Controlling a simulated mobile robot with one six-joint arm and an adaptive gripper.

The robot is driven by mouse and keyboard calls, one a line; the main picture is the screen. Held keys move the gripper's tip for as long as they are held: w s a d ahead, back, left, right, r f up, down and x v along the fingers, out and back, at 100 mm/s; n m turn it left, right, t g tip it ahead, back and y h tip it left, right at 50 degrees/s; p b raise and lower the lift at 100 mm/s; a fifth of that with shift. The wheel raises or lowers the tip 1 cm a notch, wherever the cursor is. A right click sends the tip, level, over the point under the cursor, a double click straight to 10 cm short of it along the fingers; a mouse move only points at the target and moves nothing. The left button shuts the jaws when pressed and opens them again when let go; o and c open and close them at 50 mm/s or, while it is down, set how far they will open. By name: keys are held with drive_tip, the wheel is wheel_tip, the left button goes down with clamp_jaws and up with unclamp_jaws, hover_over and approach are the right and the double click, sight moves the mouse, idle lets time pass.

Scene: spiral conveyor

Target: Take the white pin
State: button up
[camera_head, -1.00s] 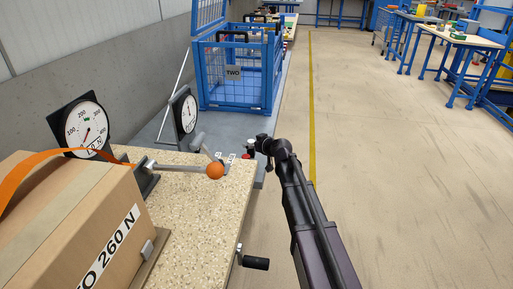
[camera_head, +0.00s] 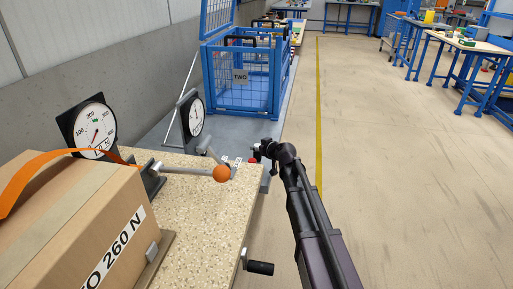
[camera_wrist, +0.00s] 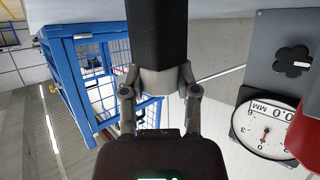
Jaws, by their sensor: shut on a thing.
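My gripper (camera_wrist: 160,78) shows in the wrist view with its two fingers on either side of a piece with a pale grey collar and a thick black body (camera_wrist: 160,30). It is shut on this piece. I cannot tell whether it is the white pin, and its far end is out of view. In the head view my gripper (camera_head: 260,151) is small and dark, just beyond the far right corner of the speckled bench (camera_head: 205,225). No separate white pin can be made out for sure.
A cardboard box (camera_head: 75,215) with an orange strap, a dial gauge (camera_head: 93,128) and a lever with an orange ball (camera_head: 222,173) stand on the bench. A second gauge (camera_head: 191,115) and blue cage TWO (camera_head: 240,80) are beyond.

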clamp_jaws()
drive_tip(key=shift+r, duration=0.2)
drive_tip(key=shift+r+p, duration=2.8)
drive_tip(key=shift+p, duration=0.2)
drive_tip(key=shift+r, duration=0.15)
drive_tip(key=shift+r+p, duration=1.95)
drive_tip(key=shift+p, duration=0.15)
wheel_tip(320, 180, up, 24)
drive_tip(key=p, duration=2.4)
hover_over(257, 145)
drive_tip(key=shift+d, duration=0.1)
